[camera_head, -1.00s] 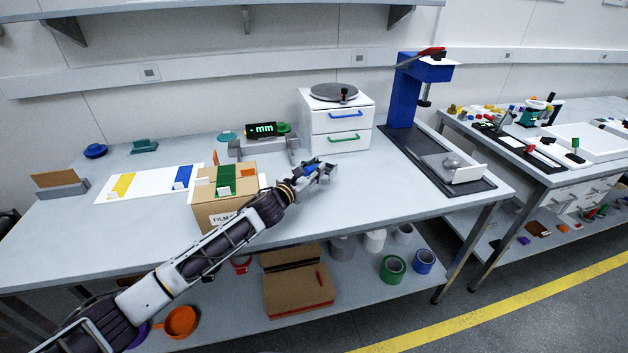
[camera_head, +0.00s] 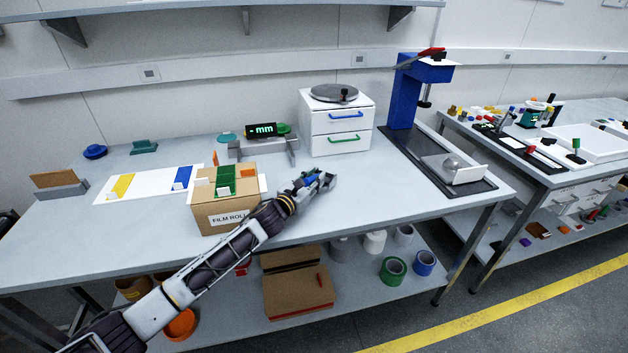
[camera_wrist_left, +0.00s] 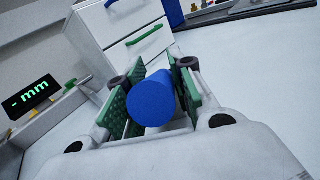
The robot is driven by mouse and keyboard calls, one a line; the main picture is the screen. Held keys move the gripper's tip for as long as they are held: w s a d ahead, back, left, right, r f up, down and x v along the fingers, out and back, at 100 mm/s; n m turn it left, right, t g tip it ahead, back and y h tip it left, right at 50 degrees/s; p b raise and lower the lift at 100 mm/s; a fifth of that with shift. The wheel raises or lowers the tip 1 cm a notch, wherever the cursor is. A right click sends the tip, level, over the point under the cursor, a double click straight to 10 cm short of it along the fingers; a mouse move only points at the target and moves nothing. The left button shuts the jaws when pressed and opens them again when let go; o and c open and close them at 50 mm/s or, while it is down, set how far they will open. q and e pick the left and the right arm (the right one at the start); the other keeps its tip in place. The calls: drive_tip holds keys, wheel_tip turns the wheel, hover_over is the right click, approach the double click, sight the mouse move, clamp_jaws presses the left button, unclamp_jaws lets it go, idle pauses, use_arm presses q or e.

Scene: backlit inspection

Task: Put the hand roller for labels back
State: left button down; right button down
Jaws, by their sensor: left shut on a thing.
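My left gripper (camera_head: 324,182) is shut on a blue round-ended thing, seemingly the handle of the hand roller (camera_wrist_left: 152,99). It is held above the tabletop, in front of the white drawer cabinet (camera_head: 320,123). In the left wrist view the blue end sits between the two green finger pads; the rest of the thing is hidden behind it. In the head view only a bit of blue shows among the fingers. I cannot make out a roller head. My right gripper is not in view.
A cardboard box labelled FILM ROLL (camera_head: 210,218) stands left of my gripper, close to my forearm. The display reading mm (camera_head: 262,130) is behind. The blue press stand (camera_head: 403,100) is at the right. The tabletop (camera_head: 380,188) right of the gripper is clear.

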use_arm(q)
drive_tip(key=shift+f, duration=0.1)
drive_tip(key=c, duration=1.2)
unclamp_jaws()
drive_tip(key=shift+v, duration=5.55)
drive_tip(key=shift+s+a, duration=0.25)
drive_tip(key=shift+s, duration=0.15)
